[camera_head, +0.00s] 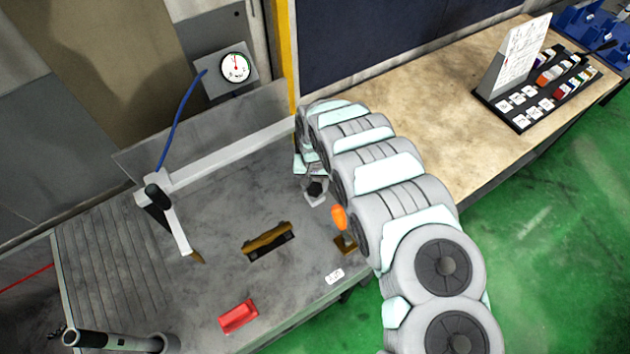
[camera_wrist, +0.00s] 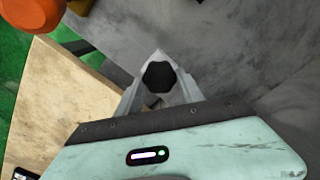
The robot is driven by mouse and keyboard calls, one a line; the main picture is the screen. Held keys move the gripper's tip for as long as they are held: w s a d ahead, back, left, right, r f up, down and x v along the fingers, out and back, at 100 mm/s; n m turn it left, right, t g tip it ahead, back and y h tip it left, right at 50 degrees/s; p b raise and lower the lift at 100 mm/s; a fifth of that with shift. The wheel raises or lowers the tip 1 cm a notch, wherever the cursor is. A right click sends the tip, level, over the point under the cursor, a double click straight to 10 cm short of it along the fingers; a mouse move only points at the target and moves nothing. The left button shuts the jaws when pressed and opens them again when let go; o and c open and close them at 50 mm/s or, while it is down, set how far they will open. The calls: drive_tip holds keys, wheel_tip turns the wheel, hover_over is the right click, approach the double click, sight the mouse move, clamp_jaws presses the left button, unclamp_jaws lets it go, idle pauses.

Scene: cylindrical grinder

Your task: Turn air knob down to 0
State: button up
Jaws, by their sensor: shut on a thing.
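The air knob (camera_wrist: 158,76) is small, black and faceted. In the wrist view it sits between the fingers of my gripper (camera_wrist: 160,88), which is shut on it. In the head view the dark knob (camera_head: 316,188) shows at the end of my arm, near the right side of the grey machine table, and my gripper (camera_head: 314,178) is partly hidden by the arm links. A round white gauge (camera_head: 236,66) hangs on a grey box at the back, its red needle pointing roughly up. Its numbers are too small to read.
An orange-handled lever (camera_head: 339,218) stands close to my gripper. A brown slotted part (camera_head: 267,242), a red block (camera_head: 238,316) and a white nozzle arm (camera_head: 178,225) with a blue hose are on the machine table (camera_head: 215,215). A wooden bench (camera_head: 440,140) is at right.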

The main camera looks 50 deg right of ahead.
drive_tip(key=n+p, duration=0.1)
drive_tip(key=n, duration=0.2)
drive_tip(key=shift+a+n, duration=0.1)
drive_tip(key=shift+n, duration=0.3)
drive_tip(key=n+p, duration=0.1)
drive_tip(key=n, duration=0.2)
drive_tip(key=shift+n, duration=0.3)
drive_tip(key=n+p, duration=0.1)
drive_tip(key=n, duration=0.5)
drive_tip(key=shift+p, duration=0.3)
drive_tip(key=n, duration=0.7)
drive_tip(key=shift+n+p, duration=0.3)
drive_tip(key=shift+p, duration=0.05)
drive_tip(key=n, duration=0.6)
drive_tip(key=shift+a, duration=0.1)
drive_tip(key=o, duration=1.4)
